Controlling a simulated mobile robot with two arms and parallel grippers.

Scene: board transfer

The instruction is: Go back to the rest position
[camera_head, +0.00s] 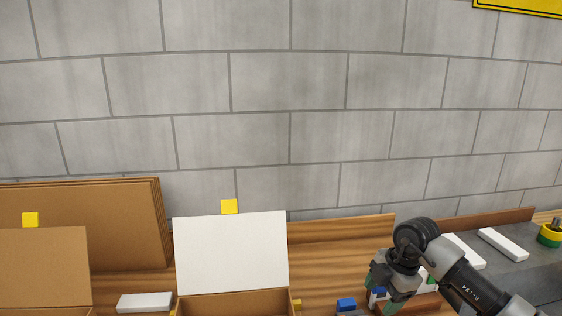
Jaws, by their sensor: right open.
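My right gripper (391,297) is at the lower right of the head view, at the end of my right arm, which comes in from the lower right. It points down over the wooden table (335,260). A blue and white item shows just behind its fingers, partly hidden; I cannot tell whether they touch. My right gripper is open. My left gripper is not in view.
An open box with a white lid (231,252) stands at the centre front. Brown cardboard boards (120,215) lean at the left. A white block (145,302) and a blue block (346,304) lie on the table. White bars (502,244) lie on a grey surface at right. A block wall (260,140) closes the back.

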